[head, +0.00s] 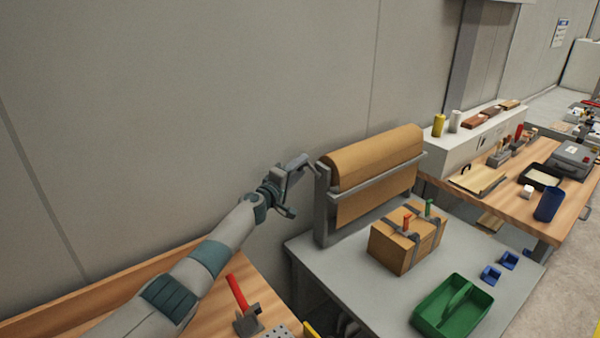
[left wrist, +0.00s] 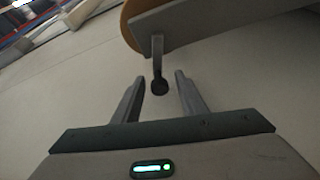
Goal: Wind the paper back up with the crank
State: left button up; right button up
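The brown paper roll (head: 375,152) sits in a grey stand on the grey table, with a sheet of paper (head: 375,196) hanging below the front bar. The crank (left wrist: 158,62) shows in the left wrist view as a grey arm ending in a dark round knob (left wrist: 160,87). My left gripper (left wrist: 160,90) is open, with one finger on each side of the knob and gaps visible to both. In the head view my left gripper (head: 294,188) is at the left end of the stand, and the crank is hard to make out there. My right gripper is not in view.
A cardboard box (head: 398,250) with dark straps stands in front of the roll. A green tray (head: 428,318) and small blue bins (head: 490,275) lie nearer. A wooden bench with a red-handled tool (head: 237,292) is at lower left. The wall is close behind my arm.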

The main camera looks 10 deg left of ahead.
pick_arm(q)
jog(key=shift+w+d, duration=0.1)
jog(key=shift+w, duration=0.05)
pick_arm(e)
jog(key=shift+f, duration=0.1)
pick_arm(q)
jog(key=shift+c, duration=0.3)
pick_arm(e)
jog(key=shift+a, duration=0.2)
pick_arm(q)
grip_shut()
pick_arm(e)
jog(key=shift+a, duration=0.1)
